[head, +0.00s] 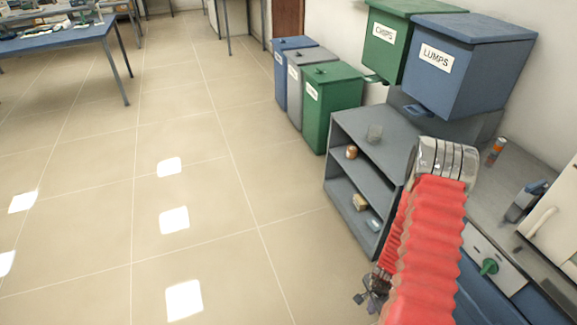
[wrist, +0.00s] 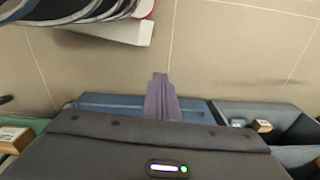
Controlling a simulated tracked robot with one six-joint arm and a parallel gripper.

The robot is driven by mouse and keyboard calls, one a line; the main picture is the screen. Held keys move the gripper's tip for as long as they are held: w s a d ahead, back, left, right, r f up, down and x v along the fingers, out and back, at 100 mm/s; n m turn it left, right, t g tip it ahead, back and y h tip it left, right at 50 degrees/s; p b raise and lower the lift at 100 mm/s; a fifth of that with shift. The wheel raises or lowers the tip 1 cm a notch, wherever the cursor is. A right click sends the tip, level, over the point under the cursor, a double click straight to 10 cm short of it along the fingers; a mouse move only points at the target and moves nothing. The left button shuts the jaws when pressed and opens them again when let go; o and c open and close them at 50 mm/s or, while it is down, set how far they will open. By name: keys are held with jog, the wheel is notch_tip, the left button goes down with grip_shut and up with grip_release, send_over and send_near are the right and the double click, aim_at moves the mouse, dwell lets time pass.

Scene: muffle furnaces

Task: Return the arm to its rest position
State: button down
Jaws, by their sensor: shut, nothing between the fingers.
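My arm, in a red ribbed sleeve, rises from the bottom right of the head view and bends at a silver ribbed joint. My gripper (head: 368,298) shows small and dark to the left of the sleeve, low in the head view, in front of the floor. In the wrist view my gripper (wrist: 160,76) points away from the camera with its narrow purple-grey fingers together and nothing between them.
A grey shelf unit (head: 345,122) with small items stands left of the arm. A counter (head: 490,205) is at right, below a blue LUMPS bin (head: 465,70) and a green CHIPS bin (head: 385,40). The tiled floor at left is clear.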

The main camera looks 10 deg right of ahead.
jog(key=w+a+r+n+y, duration=0.1)
jog(key=a+r+n, duration=0.4)
jog(key=r, duration=0.7)
jog(key=w+a+r+n+y, duration=0.15)
jog(key=a+r+n, duration=0.3)
jog(key=r, duration=0.85)
jog(key=s+a+r+n+t, duration=0.1)
jog(key=a+r, duration=0.3)
jog(key=r, duration=0.6)
jog(key=s+a+r+n+t+h, duration=0.1)
jog(key=s+a+r+n, duration=0.3)
jog(key=r, duration=0.6)
jog(key=s+a+r+n+t+h, duration=0.1)
jog(key=s+a+r+n+t, duration=0.1)
jog(key=r, duration=0.8)
jog(key=shift+s+a+t, duration=0.15)
jog(key=shift+a+t, duration=0.55)
jog(key=shift+a, duration=0.35)
jog(key=shift+n, duration=0.25)
